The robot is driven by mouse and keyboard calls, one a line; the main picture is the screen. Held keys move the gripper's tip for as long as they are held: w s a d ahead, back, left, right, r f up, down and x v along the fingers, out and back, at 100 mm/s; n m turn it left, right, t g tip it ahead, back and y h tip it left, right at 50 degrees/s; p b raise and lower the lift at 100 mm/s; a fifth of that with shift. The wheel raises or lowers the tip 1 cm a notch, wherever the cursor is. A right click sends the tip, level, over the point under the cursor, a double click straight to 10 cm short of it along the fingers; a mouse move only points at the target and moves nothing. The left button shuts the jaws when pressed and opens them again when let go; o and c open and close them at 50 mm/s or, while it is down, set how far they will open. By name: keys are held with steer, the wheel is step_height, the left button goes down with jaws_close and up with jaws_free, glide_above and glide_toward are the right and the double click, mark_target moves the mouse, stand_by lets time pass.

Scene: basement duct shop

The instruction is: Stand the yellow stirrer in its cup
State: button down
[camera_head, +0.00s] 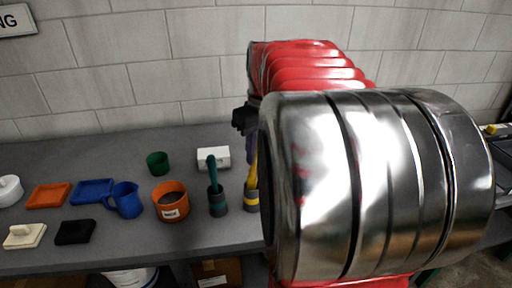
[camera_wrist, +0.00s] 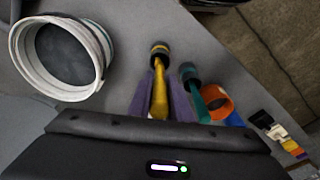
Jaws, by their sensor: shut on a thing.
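The yellow stirrer (camera_wrist: 160,95) is between the purple fingers of my gripper (camera_wrist: 161,88), which is shut on it. It also shows in the head view (camera_head: 254,162), roughly upright and partly hidden by my arm. Its cup is dark with a yellow band (camera_head: 250,198) and stands on the bench directly below. In the wrist view the stirrer's lower end meets the mouth of this cup (camera_wrist: 160,48). It appears to be inside, but I cannot tell how deep it is or whether it touches the bottom.
A teal stirrer (camera_head: 212,168) stands in a teal-banded cup (camera_head: 218,209) close to the left. An orange pot (camera_head: 171,205), a blue mug (camera_head: 125,200), a green cup (camera_head: 158,163) and a white box (camera_head: 214,158) are nearby. A large white round container (camera_wrist: 103,50) shows in the wrist view.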

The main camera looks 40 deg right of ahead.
steer(key=shift+f, duration=1.8)
steer(key=c, duration=1.5)
jaws_free()
steer(key=shift+c, duration=0.2)
step_height(320, 180, up, 14)
steer(key=s, duration=0.1)
steer(key=shift+s+f, duration=0.2)
steer(key=shift+s, duration=0.15)
steer(key=shift+a, duration=0.1)
